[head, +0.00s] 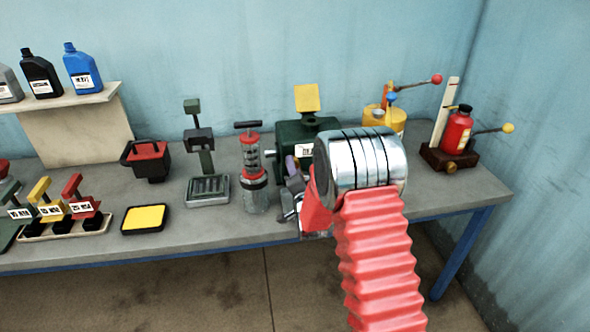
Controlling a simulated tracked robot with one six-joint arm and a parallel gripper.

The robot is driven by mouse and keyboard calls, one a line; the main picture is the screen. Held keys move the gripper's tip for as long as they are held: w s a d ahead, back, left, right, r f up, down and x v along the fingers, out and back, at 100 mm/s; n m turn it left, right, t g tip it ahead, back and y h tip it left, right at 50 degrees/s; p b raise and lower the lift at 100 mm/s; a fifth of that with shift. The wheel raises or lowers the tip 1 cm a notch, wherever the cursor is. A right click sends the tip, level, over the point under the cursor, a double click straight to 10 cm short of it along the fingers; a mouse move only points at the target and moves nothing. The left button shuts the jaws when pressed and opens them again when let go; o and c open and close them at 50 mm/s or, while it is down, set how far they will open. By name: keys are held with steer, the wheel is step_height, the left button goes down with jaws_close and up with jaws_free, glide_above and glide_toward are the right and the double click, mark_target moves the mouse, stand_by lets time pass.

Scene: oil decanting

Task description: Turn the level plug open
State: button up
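A dark green housing (291,133) with a white label and a raised yellow flap on top stands on the workbench, in the middle of the head view. A small pale fitting (270,153) sticks out at its lower left. I cannot make out the level plug; my arm hides the housing's lower front. My gripper (291,192) is in front of the housing, low and close to the bench front. Its grey parts show only partly beside my red wrist, so its opening and any contact with the plug are hidden.
A clear cylinder pump (251,150) stands close left of my gripper. A yellow tray (144,218), a scale (208,190) and a black bucket (150,165) stand farther left. A red bottle (459,131) with a lever stands right. The bench (450,195) is clear at front right.

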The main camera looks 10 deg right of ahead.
steer(key=shift+s+d+f, duration=0.1)
steer(key=shift+f, duration=0.15)
steer(key=o, duration=0.8)
steer(key=shift+o, duration=1.2)
steer(key=shift+r, duration=0.15)
steer(key=s, duration=1.3)
steer(key=shift+s, duration=0.35)
